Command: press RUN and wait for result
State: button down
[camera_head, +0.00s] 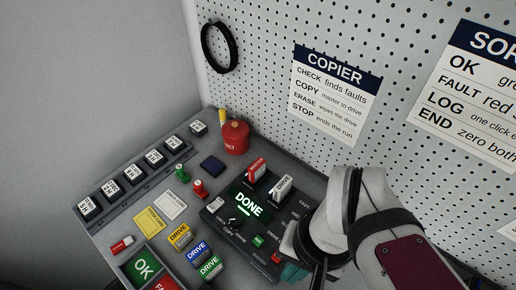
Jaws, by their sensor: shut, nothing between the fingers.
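A dial (234,223) sits below the screen among small labels, too small to read fully. A green button (258,240) and a red button (275,257) are on its lower right; I cannot read which is RUN. My gripper (317,274) is at the copier's right lower side, shut and empty, its tips partly hidden by my arm.
A red canister (235,137) stands behind the copier. A rack (128,180) of several white-labelled drives lines the left back. Coloured DRIVE blocks (197,250) and an OK bin (143,265) are at front left. A COPIER sign (336,85) hangs on the pegboard.

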dwell(0.9)
jog(key=m+y, duration=0.4)
jog(key=y, duration=0.3)
send_over(263, 239)
notch_tip(263, 239, down, 6)
jog(key=f, duration=0.1)
jog(key=shift+r+t, duration=0.25)
jog(key=shift+t, duration=0.15)
jog(key=shift+f, duration=4.4)
jog(key=shift+f, duration=0.1)
jog(key=shift+f, duration=0.3)
